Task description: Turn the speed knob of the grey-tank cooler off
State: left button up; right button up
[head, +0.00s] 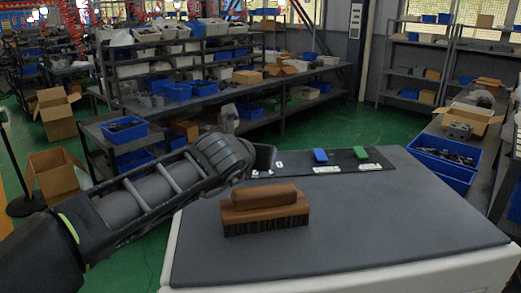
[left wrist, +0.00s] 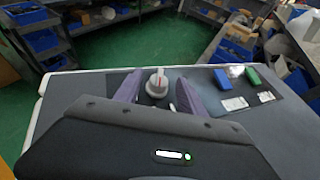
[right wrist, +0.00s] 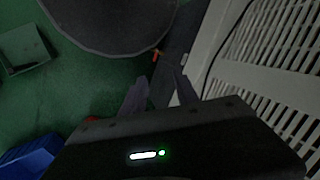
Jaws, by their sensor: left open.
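The speed knob (left wrist: 157,83) is light grey with a red mark on its upright grip, in the left wrist view. It stands on the dark panel strip at the top's back edge. My left gripper (left wrist: 159,95) is open, with one finger on each side of the knob; I cannot tell whether they touch it. In the head view my left gripper (head: 264,160) hides the knob. The cooler top (head: 350,215) is flat and dark grey. My right gripper (right wrist: 158,92) is open and empty, low beside a pale louvred side panel (right wrist: 275,60).
A brown brush (head: 265,210) lies on the top in front of my left gripper. A blue switch (head: 320,156) and a green switch (head: 361,153) sit right of the knob. A dark rounded object (right wrist: 110,25) is near my right gripper. Shelves stand behind.

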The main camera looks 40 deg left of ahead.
pick_arm(q)
jog(key=shift+x, duration=1.25)
grip_shut()
